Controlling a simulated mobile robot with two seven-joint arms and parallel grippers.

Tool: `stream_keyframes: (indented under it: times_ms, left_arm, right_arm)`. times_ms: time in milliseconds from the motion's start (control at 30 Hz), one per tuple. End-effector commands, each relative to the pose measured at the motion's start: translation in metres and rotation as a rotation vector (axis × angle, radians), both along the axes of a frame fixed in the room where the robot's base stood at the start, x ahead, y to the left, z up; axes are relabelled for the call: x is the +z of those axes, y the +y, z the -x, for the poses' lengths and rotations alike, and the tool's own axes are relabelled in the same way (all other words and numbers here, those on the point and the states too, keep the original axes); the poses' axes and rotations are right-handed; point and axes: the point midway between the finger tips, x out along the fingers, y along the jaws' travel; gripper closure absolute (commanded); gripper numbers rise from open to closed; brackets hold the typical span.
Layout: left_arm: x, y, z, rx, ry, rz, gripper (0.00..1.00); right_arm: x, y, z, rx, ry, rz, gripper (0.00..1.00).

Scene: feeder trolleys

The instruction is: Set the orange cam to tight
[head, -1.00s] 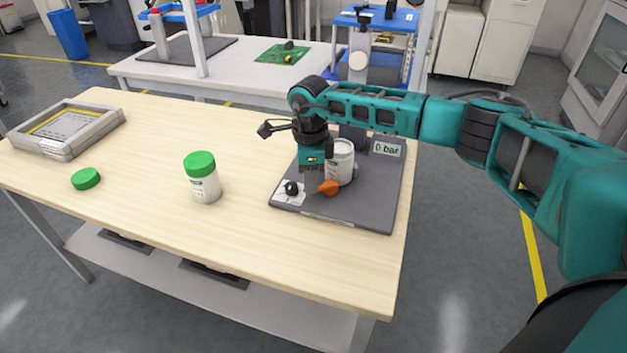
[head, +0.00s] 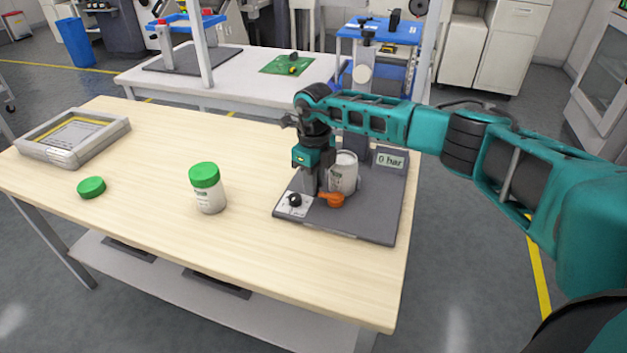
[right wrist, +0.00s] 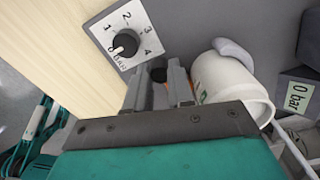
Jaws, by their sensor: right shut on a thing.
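The orange cam (head: 332,200) sits at the front of a dark grey fixture plate (head: 365,222), just in front of a white jar held on the plate (head: 344,174). My right gripper (head: 313,192) points down at the cam's left end and is shut on it. In the right wrist view, the two grey fingers (right wrist: 160,90) stand close together with a dark piece between them, and slivers of orange show around them. The gripper body hides most of the cam there. My left gripper is not in view.
A black dial (head: 294,200) with a numbered white label is left of the cam; it also shows in the right wrist view (right wrist: 124,44). A display reading 0 bar (head: 391,161) stands behind. A green-lidded jar (head: 207,187), a green lid (head: 91,187) and a grey tray (head: 72,140) are on the table.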

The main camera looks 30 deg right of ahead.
Motion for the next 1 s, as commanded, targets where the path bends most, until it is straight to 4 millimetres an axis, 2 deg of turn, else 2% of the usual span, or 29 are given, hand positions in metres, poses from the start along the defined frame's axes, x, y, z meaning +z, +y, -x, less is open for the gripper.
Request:
stream_keyframes:
  times_ms: [467,500,700,767,1000]
  left_arm:
    - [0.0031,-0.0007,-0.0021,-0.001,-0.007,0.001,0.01]
    - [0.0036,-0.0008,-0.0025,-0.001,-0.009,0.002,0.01]
    - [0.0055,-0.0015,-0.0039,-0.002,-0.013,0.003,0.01]
    - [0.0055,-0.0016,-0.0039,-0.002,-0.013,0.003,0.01]
    - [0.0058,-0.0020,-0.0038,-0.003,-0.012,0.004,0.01]
  right_arm:
    - [-0.0004,-0.0008,-0.0004,-0.014,0.000,0.000,1.00]
    - [-0.0004,-0.0008,-0.0004,-0.013,0.000,0.000,0.75]
    - [-0.0003,-0.0008,-0.0004,-0.013,0.000,0.000,0.55]
    - [-0.0002,-0.0008,-0.0004,-0.012,0.000,0.000,0.52]
    - [0.0016,-0.0008,-0.0005,-0.012,0.000,0.000,0.52]
